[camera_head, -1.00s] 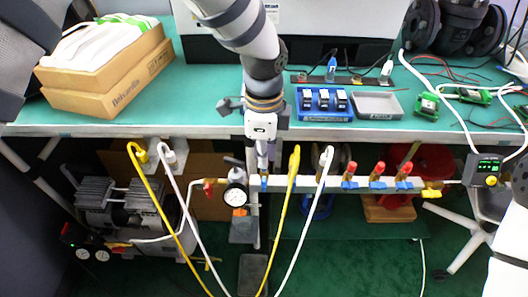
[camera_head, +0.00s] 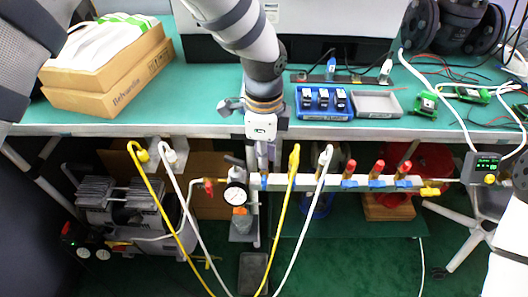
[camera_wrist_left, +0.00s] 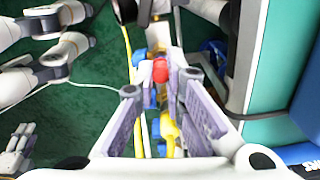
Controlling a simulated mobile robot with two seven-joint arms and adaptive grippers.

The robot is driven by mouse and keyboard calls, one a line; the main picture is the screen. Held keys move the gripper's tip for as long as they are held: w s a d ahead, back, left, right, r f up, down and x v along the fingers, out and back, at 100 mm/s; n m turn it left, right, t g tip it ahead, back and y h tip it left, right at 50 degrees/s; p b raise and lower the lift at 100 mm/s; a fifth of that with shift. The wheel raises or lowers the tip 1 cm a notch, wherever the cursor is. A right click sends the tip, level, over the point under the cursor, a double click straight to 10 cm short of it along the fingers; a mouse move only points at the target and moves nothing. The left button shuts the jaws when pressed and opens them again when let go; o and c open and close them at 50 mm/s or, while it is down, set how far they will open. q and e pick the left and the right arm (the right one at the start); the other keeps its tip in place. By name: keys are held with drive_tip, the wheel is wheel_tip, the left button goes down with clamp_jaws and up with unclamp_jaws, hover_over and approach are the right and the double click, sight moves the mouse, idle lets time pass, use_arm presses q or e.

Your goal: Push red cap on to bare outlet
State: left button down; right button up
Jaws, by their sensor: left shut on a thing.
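My left gripper (camera_head: 262,158) reaches down over the front of the bench to the left part of the pipe manifold (camera_head: 330,183), just right of the pressure gauge. In the left wrist view a red cap (camera_wrist_left: 160,71) shows between the fingertips of my left gripper (camera_wrist_left: 160,86), with the manifold and its blue and yellow parts behind and below. The gripper is shut on the cap. The head view hides the cap and the outlet under the gripper, so I cannot tell whether they touch.
Several outlets to the right carry red caps (camera_head: 379,167) above blue valve handles. The pressure gauge (camera_head: 235,197) stands close left of the gripper. A yellow hose (camera_head: 293,170) and a white hose (camera_head: 323,170) rise close to its right. The bench edge (camera_head: 180,131) lies behind.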

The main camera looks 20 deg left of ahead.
use_arm(q)
drive_tip(key=shift+f, duration=0.55)
drive_tip(key=c, duration=1.6)
unclamp_jaws()
